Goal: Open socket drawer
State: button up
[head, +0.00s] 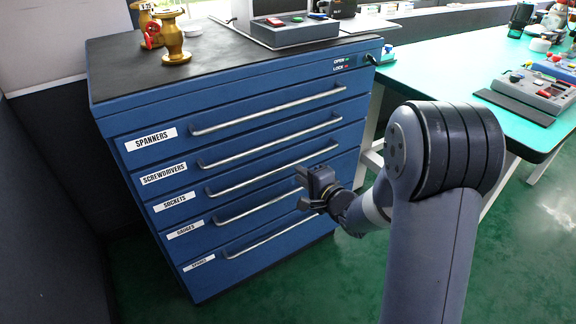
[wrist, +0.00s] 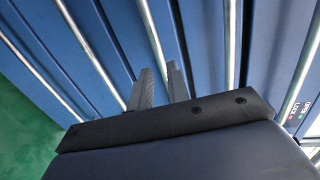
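The blue cabinet has a stack of shut drawers. The socket drawer (head: 232,199), labelled SOCKETS, is the third from the top. Its long silver handle (head: 250,179) also shows in the wrist view (wrist: 153,35). My gripper (head: 304,189) is in front of the cabinet's right half, near the right part of that handle. In the wrist view my gripper's two fingers (wrist: 161,88) are apart, and the socket handle runs down into the gap between them. Nothing is clamped. I cannot tell whether the fingers reach past the handle or touch it.
Spanner and screwdriver drawers (head: 153,178) lie above, gauge and bottom drawers below, with similar handles. An OPEN/LOCK panel (head: 345,63) is at the cabinet's upper right. Brass valve parts (head: 174,40) stand on top. A green-topped workbench (head: 430,62) is to the right.

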aim_at(289, 164)
jog(key=b+x, duration=0.1)
jog(key=x, duration=0.6)
jog(key=shift+w+a, duration=0.15)
grip_shut()
